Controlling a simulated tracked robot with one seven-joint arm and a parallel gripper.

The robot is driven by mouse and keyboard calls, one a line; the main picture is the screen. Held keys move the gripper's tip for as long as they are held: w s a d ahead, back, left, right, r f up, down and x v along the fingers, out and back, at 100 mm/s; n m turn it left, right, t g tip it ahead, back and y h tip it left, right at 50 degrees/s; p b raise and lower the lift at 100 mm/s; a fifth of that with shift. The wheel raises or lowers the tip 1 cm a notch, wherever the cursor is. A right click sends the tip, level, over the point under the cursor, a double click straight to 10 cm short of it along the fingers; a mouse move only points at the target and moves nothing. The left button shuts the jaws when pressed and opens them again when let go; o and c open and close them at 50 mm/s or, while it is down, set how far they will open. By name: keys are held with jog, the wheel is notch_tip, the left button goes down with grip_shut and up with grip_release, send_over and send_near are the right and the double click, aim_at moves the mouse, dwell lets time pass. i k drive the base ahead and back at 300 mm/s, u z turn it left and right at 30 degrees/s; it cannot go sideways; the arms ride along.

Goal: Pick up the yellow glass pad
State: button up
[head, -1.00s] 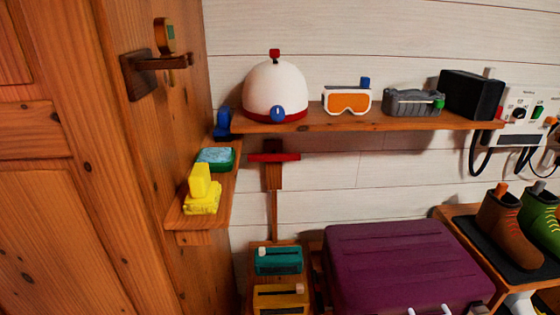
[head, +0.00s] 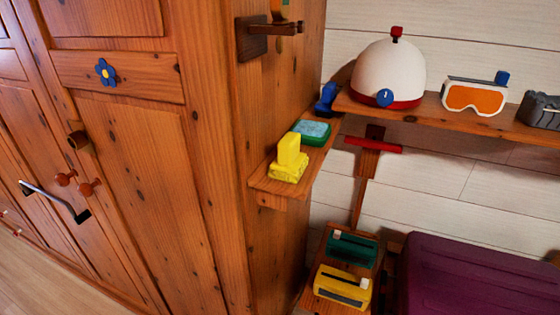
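The yellow glass pad (head: 288,168) sits on a small wooden side shelf (head: 268,184) fixed to the side of the wooden wardrobe. It has a broad, rough-looking yellow base with a smooth upright yellow block on top, like a grip. Behind it on the same shelf lies a green pad with a light blue top (head: 311,132). My gripper does not show in the head view.
Behind the shelf stands a blue item (head: 326,98). A wall shelf (head: 425,108) carries a white helmet (head: 388,75) and orange goggles (head: 474,97). A wall hook (head: 268,34) juts out above. Below are green (head: 352,248) and yellow (head: 342,287) boxes and a purple case (head: 470,280).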

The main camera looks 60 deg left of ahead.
aim_at(289, 164)
jog(key=u, duration=1.4)
jog(key=k, duration=0.55)
jog(key=z, duration=0.05)
jog(key=i, duration=0.55)
jog(key=z, duration=0.1)
